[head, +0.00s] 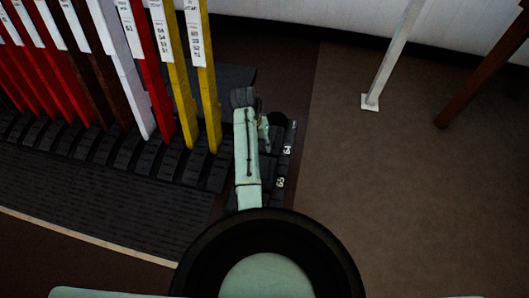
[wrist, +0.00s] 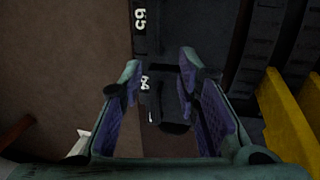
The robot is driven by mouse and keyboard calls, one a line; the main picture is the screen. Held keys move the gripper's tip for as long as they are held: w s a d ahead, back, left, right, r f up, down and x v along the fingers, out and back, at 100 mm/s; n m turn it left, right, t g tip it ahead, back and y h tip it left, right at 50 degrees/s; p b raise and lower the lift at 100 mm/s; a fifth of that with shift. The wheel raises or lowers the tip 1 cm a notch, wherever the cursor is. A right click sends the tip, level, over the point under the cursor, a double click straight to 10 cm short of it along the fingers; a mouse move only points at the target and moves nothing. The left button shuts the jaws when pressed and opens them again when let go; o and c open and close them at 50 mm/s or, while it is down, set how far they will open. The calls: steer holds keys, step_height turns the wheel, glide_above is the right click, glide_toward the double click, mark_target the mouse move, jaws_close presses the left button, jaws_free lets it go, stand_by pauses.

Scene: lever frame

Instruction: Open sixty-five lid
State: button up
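The black lid marked 65 (head: 281,183) is low beside the lever row in the head view, nearest to me. Its white number also shows at the top of the wrist view (wrist: 139,20). A black lid marked 64 (head: 287,149) lies just beyond it, and its number shows between my fingers in the wrist view (wrist: 145,84). My gripper (wrist: 160,64) is open, its two fingers apart with nothing held. In the head view my arm hides most of the gripper and part of both lids. I cannot tell whether the fingers touch a lid.
Red, brown, white and yellow levers (head: 208,80) stand in a row at the left. The closest yellow lever shows at the right of the wrist view (wrist: 285,120). A white post (head: 392,60) and a brown post (head: 480,75) stand at the right. The brown floor (head: 400,200) between is clear.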

mark_target(268, 165)
steer(key=f, duration=0.3)
steer(key=d+f, duration=0.1)
steer(key=f, duration=0.3)
steer(key=s+d+f+b, duration=0.1)
steer(key=f, duration=0.2)
steer(key=shift+d+f, duration=0.15)
steer(key=shift+f, duration=0.15)
jaws_close()
stand_by(0.5)
